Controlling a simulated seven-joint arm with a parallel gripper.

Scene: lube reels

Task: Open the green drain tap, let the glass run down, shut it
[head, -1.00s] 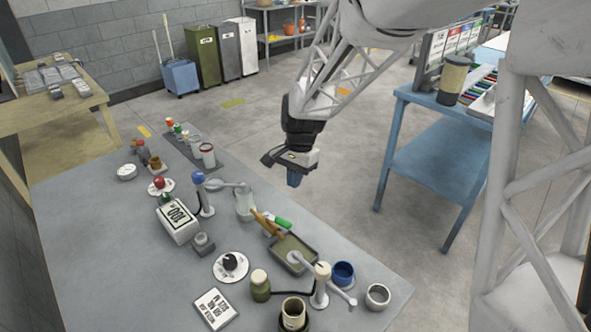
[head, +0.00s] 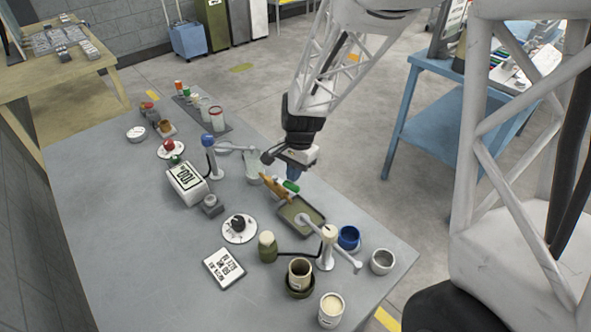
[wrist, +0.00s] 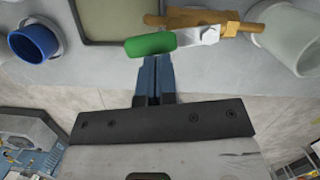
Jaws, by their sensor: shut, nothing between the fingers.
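In the wrist view the green handle (wrist: 150,44) lies across, joined by a pale lever to a brass tap (wrist: 225,20). The brass tap (head: 274,187) sits beside the glass (head: 253,168). The glass (wrist: 292,35) shows at the right of the wrist view; its level is unclear. My gripper (head: 295,175) is just beyond the handle, on the table's far side. In the wrist view its blue fingertips (wrist: 155,62) are shut and empty, close below the handle; I cannot tell whether they touch it.
An olive tray (head: 322,222) lies in front of the tap. A blue cup (head: 348,238) and a white stand (head: 328,250) with arms are right of it. A blue-topped post (head: 209,150) stands left of the glass.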

